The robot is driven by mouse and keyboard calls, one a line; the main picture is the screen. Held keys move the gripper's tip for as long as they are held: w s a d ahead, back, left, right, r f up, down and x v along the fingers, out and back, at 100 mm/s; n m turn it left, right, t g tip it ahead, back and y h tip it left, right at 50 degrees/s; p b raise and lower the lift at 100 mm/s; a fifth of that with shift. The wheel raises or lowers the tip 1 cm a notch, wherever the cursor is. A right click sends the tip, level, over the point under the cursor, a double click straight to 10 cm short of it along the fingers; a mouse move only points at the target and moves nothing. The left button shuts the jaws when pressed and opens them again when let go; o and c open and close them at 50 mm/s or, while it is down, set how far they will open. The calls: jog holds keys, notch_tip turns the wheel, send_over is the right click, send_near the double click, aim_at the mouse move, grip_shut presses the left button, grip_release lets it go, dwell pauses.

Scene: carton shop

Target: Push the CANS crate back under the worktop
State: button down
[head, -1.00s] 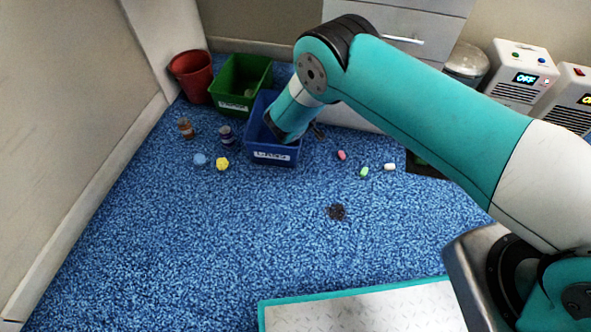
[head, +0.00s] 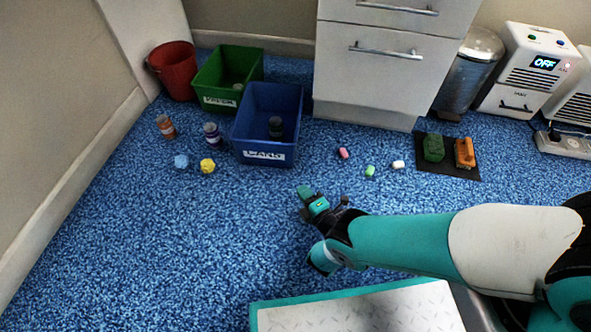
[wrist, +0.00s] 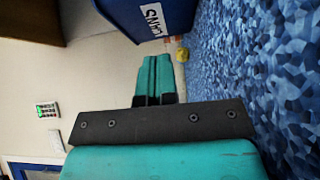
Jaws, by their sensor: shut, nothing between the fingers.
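The blue CANS crate (head: 266,150) stands upright on the blue carpet, left of the white drawer unit. No worktop can be made out in either view.
A green PAPER crate (head: 222,101) and a red bucket (head: 173,70) stand left of the CANS crate. Two cans (head: 212,134) (head: 166,126) and blue and yellow lumps (head: 207,166) lie nearby. Chalk-like pieces (head: 370,170) lie right. The drawer unit (head: 370,70) borders the right.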

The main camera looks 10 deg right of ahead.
aim_at(290, 160)
jog(key=b+x, duration=0.1)
jog(key=x, duration=0.1)
jog(key=b+x, duration=0.4)
jog(key=shift+w+a+f, duration=0.2)
jog(key=shift+w+f, duration=0.2)
jog(key=w+b, duration=0.2)
jog(key=shift+w+d+b, duration=0.2)
jog(key=shift+d+b, duration=0.15)
jog(key=shift+d, duration=0.05)
jog(key=shift+w+d+r+b, duration=0.15)
jog(key=shift+w+b, duration=0.25)
jog(key=shift+w+d+r+b, duration=0.1)
jog(key=shift+w+r+b, duration=0.1)
jog(key=shift+w+b, duration=0.2)
jog(key=shift+r, duration=0.1)
